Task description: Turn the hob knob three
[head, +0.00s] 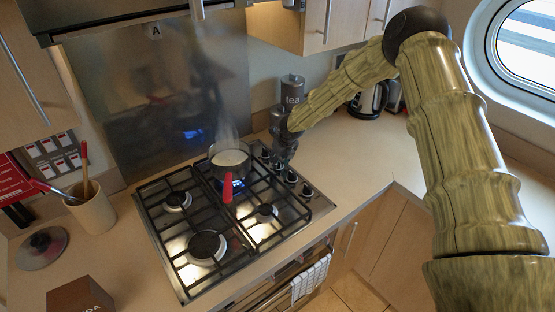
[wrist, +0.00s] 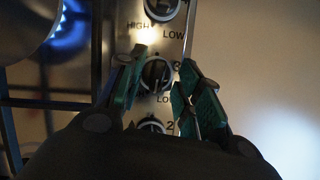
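The hob (head: 190,262) has a row of black knobs along its right edge. In the wrist view, a knob with a "3" beside it (wrist: 157,75) sits between the two green-padded fingers of my gripper (wrist: 161,78). The fingers are open, one on each side of the knob, and I cannot tell whether either touches it. Another knob (wrist: 162,7) shows above, and a knob marked "2" (wrist: 152,126) is partly hidden below. In the head view, my gripper (head: 281,160) points down at the far part of the knob row and hides part of it.
A steaming pot (head: 231,160) with a red handle stands over a blue flame on the back right burner, close to my gripper. A tea canister (head: 292,88) stands behind my gripper. A utensil holder (head: 92,212) and a lid (head: 41,248) are at left.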

